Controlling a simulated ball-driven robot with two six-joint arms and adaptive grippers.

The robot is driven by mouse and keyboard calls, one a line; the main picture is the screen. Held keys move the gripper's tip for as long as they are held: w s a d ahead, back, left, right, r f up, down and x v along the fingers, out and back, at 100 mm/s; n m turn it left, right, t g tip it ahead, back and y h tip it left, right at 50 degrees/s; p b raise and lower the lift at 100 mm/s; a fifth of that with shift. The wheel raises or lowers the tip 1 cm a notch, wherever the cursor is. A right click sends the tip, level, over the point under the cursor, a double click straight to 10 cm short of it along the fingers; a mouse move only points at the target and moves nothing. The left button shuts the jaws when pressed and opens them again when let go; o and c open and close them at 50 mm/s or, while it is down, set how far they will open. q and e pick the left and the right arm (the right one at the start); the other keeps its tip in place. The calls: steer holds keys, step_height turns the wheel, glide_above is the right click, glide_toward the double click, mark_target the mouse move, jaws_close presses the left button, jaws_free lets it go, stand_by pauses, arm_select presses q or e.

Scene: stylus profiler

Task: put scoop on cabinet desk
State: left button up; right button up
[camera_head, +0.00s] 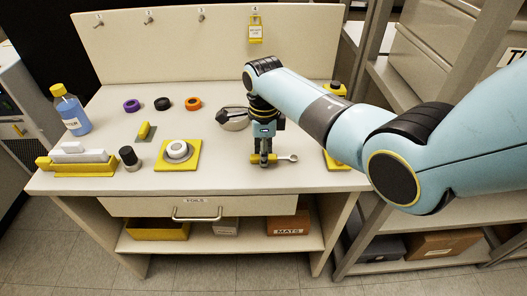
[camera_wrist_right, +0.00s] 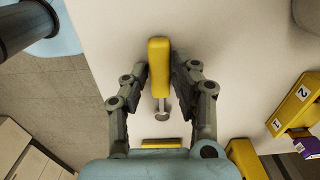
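The scoop has a yellow handle (camera_wrist_right: 159,64) and a small metal bowl; it also shows in the head view, with its handle (camera_head: 283,160) across my right gripper and its bowl (camera_head: 293,158) to the right. My right gripper (camera_head: 264,163) points down at the front right part of the desk (camera_head: 210,181). My left gripper is in neither view.
A yellow stand with a white ring (camera_head: 178,152), a black-topped jar (camera_head: 129,158), a bowl (camera_head: 232,119), tape rolls (camera_head: 193,104) and a blue bottle (camera_head: 71,110) stand on the desk. A drawer (camera_head: 197,208) is below. The front middle of the desktop is clear.

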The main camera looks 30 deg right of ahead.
steer(key=shift+o, duration=1.2)
step_height(320, 180, up, 12)
steer(key=p, duration=0.1)
steer(key=shift+r+p, duration=0.2)
steer(key=shift+p, duration=0.1)
